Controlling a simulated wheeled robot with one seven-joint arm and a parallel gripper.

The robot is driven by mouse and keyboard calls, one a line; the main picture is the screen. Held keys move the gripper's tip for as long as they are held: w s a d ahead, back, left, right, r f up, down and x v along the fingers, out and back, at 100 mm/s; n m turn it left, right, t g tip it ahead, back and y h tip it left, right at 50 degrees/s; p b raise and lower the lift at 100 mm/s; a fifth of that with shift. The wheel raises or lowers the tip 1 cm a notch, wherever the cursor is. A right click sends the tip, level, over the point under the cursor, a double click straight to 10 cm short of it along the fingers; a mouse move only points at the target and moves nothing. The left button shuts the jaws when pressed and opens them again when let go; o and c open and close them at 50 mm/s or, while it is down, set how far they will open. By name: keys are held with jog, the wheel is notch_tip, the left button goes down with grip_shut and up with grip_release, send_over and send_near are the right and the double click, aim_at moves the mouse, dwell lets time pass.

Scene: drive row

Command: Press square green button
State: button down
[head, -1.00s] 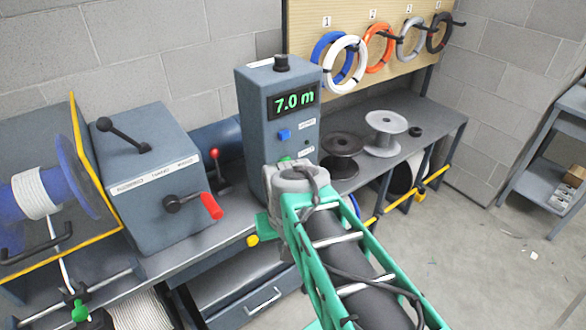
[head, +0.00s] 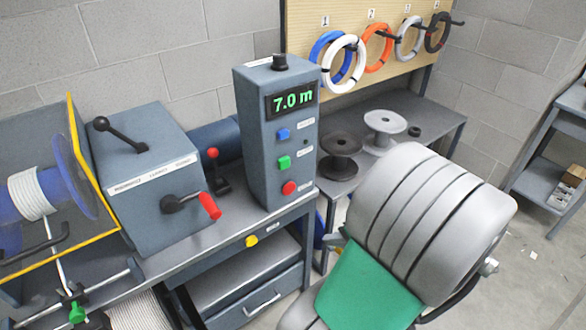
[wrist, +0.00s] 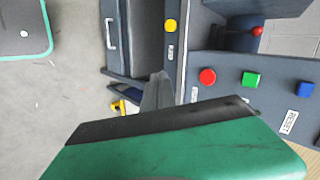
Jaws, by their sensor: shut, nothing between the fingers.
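The square green button (head: 284,162) is on the front of the upright grey control box (head: 254,150). It sits between a square blue button (head: 283,134) above and a round red button (head: 289,188) below. In the wrist view the green button (wrist: 251,79) shows at the right, between the red and blue ones. My gripper (wrist: 158,88) is shut and empty. Its dark tip points left of the red button in the wrist view, apart from the green button. In the head view my arm is right of the box and hides the gripper's tips.
The box display reads 7.0 m. A grey machine with a red-handled crank (head: 209,205) stands left of it, and a small red-knobbed lever (head: 213,160) stands between them. Spools (head: 384,125) are on the bench to the right. A yellow button (head: 251,241) is on the bench front.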

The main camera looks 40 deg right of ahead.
jog(key=w+d+r+m+t+h, duration=0.1)
jog(key=w+r+t, duration=0.4)
jog(key=r, duration=0.6)
jog(key=shift+w+d+r+m+h, duration=0.4)
jog(key=shift+w+d+m, duration=0.3)
jog(key=shift+w+m, duration=0.4)
jog(key=shift+s, duration=0.1)
jog(key=p, duration=0.2)
send_near(286, 165)
jog(key=x, duration=0.6)
jog(key=shift+w, duration=0.25)
